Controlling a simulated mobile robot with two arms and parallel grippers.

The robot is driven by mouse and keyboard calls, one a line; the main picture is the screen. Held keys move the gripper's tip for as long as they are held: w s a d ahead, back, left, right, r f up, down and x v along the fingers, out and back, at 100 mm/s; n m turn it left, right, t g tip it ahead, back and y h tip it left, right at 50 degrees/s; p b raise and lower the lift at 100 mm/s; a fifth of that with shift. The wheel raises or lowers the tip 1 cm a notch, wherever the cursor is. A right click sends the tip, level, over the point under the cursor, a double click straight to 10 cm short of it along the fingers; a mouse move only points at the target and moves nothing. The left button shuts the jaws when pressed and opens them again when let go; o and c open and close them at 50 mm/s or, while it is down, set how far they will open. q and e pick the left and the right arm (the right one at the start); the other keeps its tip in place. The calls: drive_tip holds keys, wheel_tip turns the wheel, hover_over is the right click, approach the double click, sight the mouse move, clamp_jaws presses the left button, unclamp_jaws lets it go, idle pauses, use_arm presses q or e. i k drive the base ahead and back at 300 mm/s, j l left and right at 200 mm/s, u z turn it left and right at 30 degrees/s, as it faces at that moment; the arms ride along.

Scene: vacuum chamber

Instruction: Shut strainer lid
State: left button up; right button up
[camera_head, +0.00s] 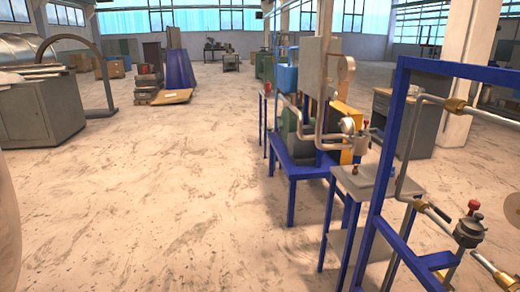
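No part is clearly recognisable as the strainer lid. A small grey pot-like fitting (468,232) with a red knob on top sits on the piping at the lower right. It may be the strainer, but I cannot tell whether a lid on it is open or shut. A round copper-coloured disc (513,209) shows beside it, cut by the right edge; I cannot tell if they are joined. A similar fitting with a red knob (364,123) shows farther back on the machine. Neither of my grippers is in view.
A blue frame (384,170) carrying pipes stands close on the right. Behind it are a small metal table (357,182) and a machine on a blue stand (292,172). A grey cabinet (42,110) stands far left.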

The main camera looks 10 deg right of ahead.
sight(347, 125)
drive_tip(key=i+z, duration=0.3)
drive_tip(key=i, duration=0.25)
drive_tip(key=i+z, duration=0.3)
drive_tip(key=i, duration=0.25)
drive_tip(key=i+j+z, duration=0.3)
drive_tip(key=i, duration=0.2)
drive_tip(key=i+j+z, duration=0.1)
drive_tip(key=i+z, duration=0.15)
drive_tip(key=i, duration=0.25)
drive_tip(key=i+j+z, duration=0.25)
drive_tip(key=i, duration=0.2)
drive_tip(key=i+j+z, duration=0.25)
drive_tip(key=i, duration=0.2)
